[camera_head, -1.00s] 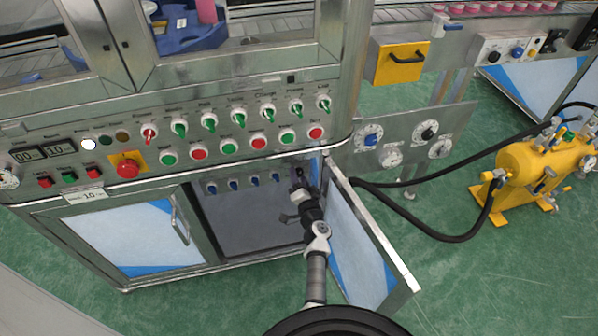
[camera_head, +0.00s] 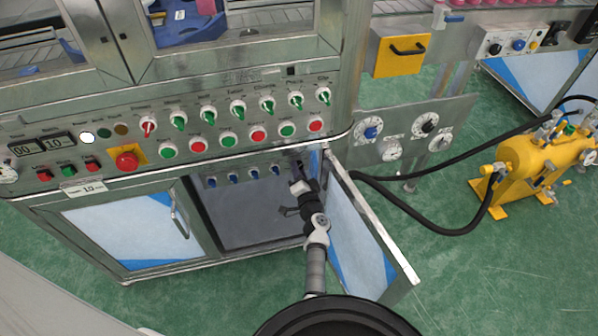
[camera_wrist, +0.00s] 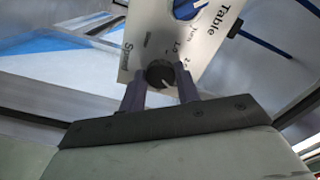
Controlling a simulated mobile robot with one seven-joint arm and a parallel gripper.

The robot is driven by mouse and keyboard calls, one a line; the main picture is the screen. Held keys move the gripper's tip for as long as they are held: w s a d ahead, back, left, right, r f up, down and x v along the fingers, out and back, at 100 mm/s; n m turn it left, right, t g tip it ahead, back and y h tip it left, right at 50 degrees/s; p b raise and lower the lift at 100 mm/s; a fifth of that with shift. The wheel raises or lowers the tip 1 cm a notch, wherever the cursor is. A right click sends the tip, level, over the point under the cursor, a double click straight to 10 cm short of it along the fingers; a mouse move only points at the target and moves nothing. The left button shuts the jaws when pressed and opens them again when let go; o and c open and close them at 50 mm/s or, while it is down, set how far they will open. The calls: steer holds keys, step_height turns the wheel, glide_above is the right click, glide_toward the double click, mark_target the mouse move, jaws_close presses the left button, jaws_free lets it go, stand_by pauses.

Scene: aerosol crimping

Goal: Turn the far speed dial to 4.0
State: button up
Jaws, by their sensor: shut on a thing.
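A small black speed dial (camera_wrist: 158,72) with a white pointer line shows in the wrist view, on a pale plate (camera_wrist: 143,33) lettered "Speed" and "Table". Numbers such as 1.0 and 2.0 stand around it; the exact setting is too small to read. My gripper (camera_wrist: 160,84) has one finger on each side of the dial and is shut on it. In the head view my gripper (camera_head: 297,164) reaches into the open cabinet at its right side, under the control panel; the dial is hidden there.
The open cabinet door (camera_head: 362,228) stands right of my arm. Above is a control panel (camera_head: 190,125) with switches and buttons. A grey dial panel (camera_head: 400,135) and a yellow tank (camera_head: 545,165) stand to the right.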

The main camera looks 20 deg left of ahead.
steer(key=m, duration=0.3)
steer(key=m+b, duration=0.1)
steer(key=m, duration=0.3)
steer(key=m+b, duration=0.1)
steer(key=m, duration=0.3)
steer(key=shift+w+r, duration=0.15)
steer(key=shift+r, duration=0.1)
steer(key=shift+m, duration=0.4)
steer(key=o, duration=1)
steer(key=shift+f, duration=0.1)
